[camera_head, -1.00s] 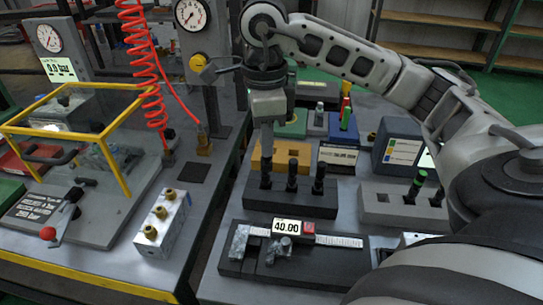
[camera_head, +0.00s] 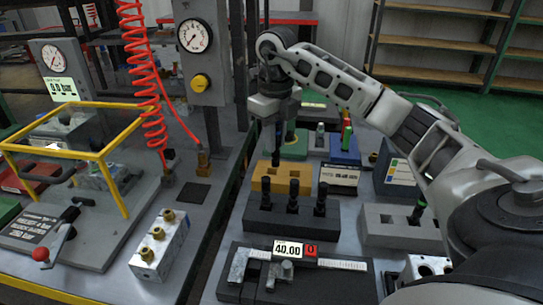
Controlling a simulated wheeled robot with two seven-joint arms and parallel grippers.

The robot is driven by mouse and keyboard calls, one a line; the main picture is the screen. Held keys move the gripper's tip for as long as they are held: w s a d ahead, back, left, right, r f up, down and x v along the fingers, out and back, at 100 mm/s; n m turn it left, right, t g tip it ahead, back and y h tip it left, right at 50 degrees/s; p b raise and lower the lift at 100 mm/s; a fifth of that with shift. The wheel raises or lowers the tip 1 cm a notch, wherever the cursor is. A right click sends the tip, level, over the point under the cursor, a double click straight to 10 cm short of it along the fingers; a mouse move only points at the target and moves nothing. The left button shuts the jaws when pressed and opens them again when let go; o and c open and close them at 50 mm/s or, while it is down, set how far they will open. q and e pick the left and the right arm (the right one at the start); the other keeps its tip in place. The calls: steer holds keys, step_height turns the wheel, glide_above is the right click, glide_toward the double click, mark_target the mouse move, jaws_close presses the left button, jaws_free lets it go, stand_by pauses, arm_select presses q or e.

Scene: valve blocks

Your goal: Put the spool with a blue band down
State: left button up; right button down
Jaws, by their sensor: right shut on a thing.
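My right gripper (camera_head: 276,136) points straight down over the yellow block (camera_head: 322,184) and is shut. My left gripper is not in view.
A grey block (camera_head: 385,229) with a green-banded spool (camera_head: 416,212) stands at right. A caliper (camera_head: 325,263) with a display lies on a dark base in front. A blue block (camera_head: 344,157) and a small sign (camera_head: 338,180) stand behind. A silver valve block (camera_head: 160,245) sits at left.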

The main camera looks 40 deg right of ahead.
steer(key=shift+w+d+f, duration=0.3)
steer(key=shift+w+f, duration=0.2)
steer(key=shift+f, duration=0.75)
steer(key=shift+w+d+f, duration=0.3)
steer(key=shift+w+f, duration=0.25)
steer(key=shift+f, duration=0.7)
steer(key=shift+w+d+f, duration=0.3)
steer(key=shift+w+f, duration=0.2)
steer(key=shift+f, duration=0.75)
steer(key=shift+f, duration=0.2)
steer(key=c, duration=1.3)
jaws_free()
steer(key=shift+c, duration=0.2)
steer(key=shift+r, duration=0.1)
step_height(320, 180, up, 12)
